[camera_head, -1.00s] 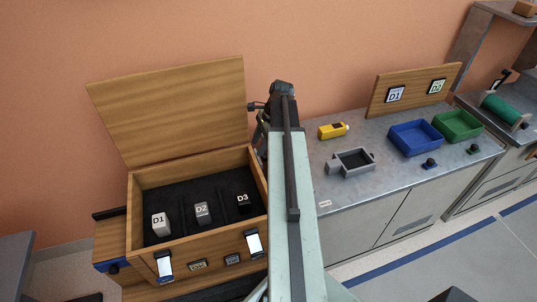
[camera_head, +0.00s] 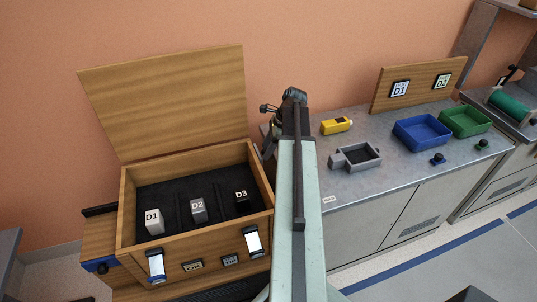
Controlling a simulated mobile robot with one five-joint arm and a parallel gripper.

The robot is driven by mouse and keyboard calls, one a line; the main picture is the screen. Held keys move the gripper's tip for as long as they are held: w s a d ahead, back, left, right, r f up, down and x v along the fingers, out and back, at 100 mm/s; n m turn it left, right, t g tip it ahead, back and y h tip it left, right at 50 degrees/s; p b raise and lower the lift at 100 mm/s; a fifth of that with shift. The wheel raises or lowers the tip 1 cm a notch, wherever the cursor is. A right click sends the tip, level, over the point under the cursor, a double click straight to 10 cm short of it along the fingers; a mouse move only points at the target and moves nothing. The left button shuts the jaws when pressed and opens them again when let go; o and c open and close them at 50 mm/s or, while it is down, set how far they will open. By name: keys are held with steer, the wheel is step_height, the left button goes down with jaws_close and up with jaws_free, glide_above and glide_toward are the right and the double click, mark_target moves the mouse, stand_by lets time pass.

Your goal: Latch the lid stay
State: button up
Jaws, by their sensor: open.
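The wooden case (camera_head: 195,247) stands at the left with its lid (camera_head: 165,100) raised, leaning back towards the wall. Blocks D1 (camera_head: 153,221), D2 (camera_head: 198,209) and D3 (camera_head: 242,203) sit in its dark-lined inside. Two bright latches (camera_head: 156,266) (camera_head: 253,241) are on the case's front. I cannot make out the lid stay; the case's right side is partly behind my arm. My gripper (camera_head: 265,108) is at the far end of my arm, right of the raised lid's edge. It is small in view, open, with nothing seen in it.
On the grey counter right of my arm are a yellow device (camera_head: 336,125), a grey tray (camera_head: 361,157), a blue bin (camera_head: 422,131) and a green bin (camera_head: 466,121). A wooden board (camera_head: 418,86) with labels stands behind them.

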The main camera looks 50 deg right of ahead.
jaws_close()
steer(key=shift+s, duration=0.1)
stand_by(1.3)
